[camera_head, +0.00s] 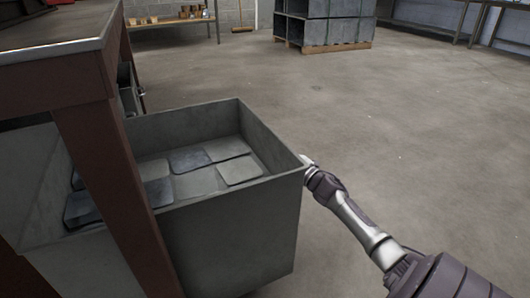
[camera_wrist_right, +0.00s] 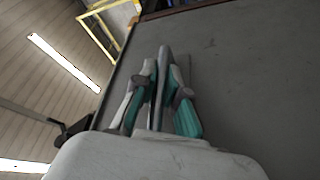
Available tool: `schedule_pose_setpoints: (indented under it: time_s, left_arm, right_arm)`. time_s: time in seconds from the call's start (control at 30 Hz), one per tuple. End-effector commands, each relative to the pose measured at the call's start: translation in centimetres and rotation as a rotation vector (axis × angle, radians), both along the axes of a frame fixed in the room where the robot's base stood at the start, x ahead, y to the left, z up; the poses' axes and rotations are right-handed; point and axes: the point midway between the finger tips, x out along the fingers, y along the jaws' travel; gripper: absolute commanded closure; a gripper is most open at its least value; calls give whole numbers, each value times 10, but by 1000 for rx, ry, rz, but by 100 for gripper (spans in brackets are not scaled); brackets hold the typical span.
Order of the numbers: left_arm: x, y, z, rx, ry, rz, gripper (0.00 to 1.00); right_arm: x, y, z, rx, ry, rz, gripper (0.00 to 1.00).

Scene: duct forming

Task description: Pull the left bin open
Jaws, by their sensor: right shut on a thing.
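The grey metal bin (camera_head: 235,235) stands out from under the red-legged workbench, with flat grey metal pieces lying inside it. My right gripper (camera_head: 309,163) is at the bin's right corner, at rim height; its fingertips are mostly hidden there in the head view. In the right wrist view, my right gripper (camera_wrist_right: 161,95) has its teal-padded fingers on either side of a thin grey edge, shut on the bin's rim. The bin's grey wall (camera_wrist_right: 250,75) fills the right of that view. My left gripper is not in view.
The workbench (camera_head: 60,45) with its red leg (camera_head: 115,165) stands in front of part of the bin. Stacked grey bins on a pallet (camera_head: 325,25) stand at the back. The concrete floor (camera_head: 400,120) right of the bin is clear.

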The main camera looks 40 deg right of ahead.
Motion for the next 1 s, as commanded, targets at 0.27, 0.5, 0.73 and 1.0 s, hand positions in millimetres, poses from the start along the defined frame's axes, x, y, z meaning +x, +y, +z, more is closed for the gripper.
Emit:
schedule_pose_setpoints:
  time_s: [0.27, 0.5, 0.73, 1.0]
  left_arm:
    - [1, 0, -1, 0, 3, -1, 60]
    - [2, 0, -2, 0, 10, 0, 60]
    - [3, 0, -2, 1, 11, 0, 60]
    - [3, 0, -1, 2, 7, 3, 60]
  right_arm:
    - [-2, -6, 0, 1, 0, -1, 100]
    - [-2, -6, 0, 0, 1, -1, 85]
    - [-2, -5, 0, 0, 0, 0, 63]
    - [-5, -5, -2, 1, 1, 0, 63]
